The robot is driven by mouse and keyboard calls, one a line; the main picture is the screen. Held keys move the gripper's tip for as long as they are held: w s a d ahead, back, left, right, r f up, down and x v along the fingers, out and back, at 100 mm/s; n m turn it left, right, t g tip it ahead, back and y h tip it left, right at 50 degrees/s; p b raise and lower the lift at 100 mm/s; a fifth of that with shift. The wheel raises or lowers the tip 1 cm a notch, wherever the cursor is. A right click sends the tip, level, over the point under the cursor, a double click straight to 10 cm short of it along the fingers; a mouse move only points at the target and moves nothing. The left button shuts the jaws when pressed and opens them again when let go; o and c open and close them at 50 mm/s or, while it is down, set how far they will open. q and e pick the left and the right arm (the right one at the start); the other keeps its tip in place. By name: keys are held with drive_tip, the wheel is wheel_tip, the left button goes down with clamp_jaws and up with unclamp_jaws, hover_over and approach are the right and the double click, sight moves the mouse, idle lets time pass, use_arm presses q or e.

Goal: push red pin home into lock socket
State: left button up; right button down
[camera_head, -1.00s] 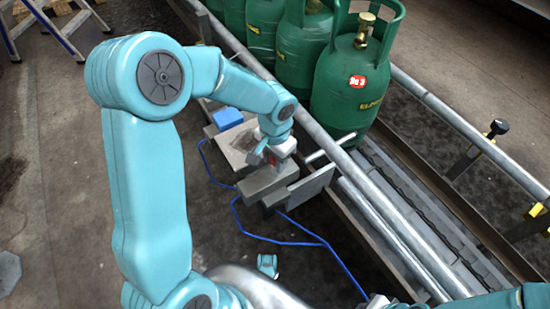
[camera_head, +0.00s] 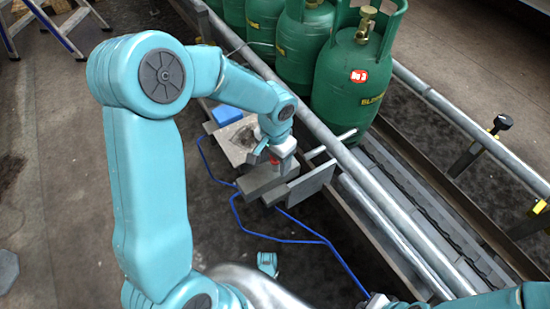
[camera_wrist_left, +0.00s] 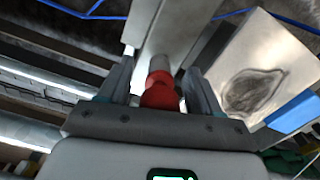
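The red pin (camera_wrist_left: 160,92) has a red head and a grey metal shank. In the left wrist view it lies between the two fingers of my left gripper (camera_wrist_left: 158,82), which stand apart with a narrow gap beside the head. In the head view my left gripper (camera_head: 275,156) points down over the grey lock block (camera_head: 258,181), and a bit of the red pin (camera_head: 274,161) shows below it. The pin's lower end and the socket opening are hidden, so I cannot tell how deep the pin sits. My right gripper is not clearly visible.
Green gas cylinders (camera_head: 348,85) stand on the conveyor behind a long metal rail (camera_head: 315,128). A grey plate (camera_head: 311,184) stands beside the lock block. A stained metal block (camera_head: 231,146) and a blue block (camera_head: 226,114) lie left of it. A blue cable (camera_head: 285,239) crosses the floor.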

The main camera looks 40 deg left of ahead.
use_arm(q)
wheel_tip(320, 180, up, 16)
drive_tip(key=p, duration=0.6)
drive_tip(key=shift+r, duration=0.2)
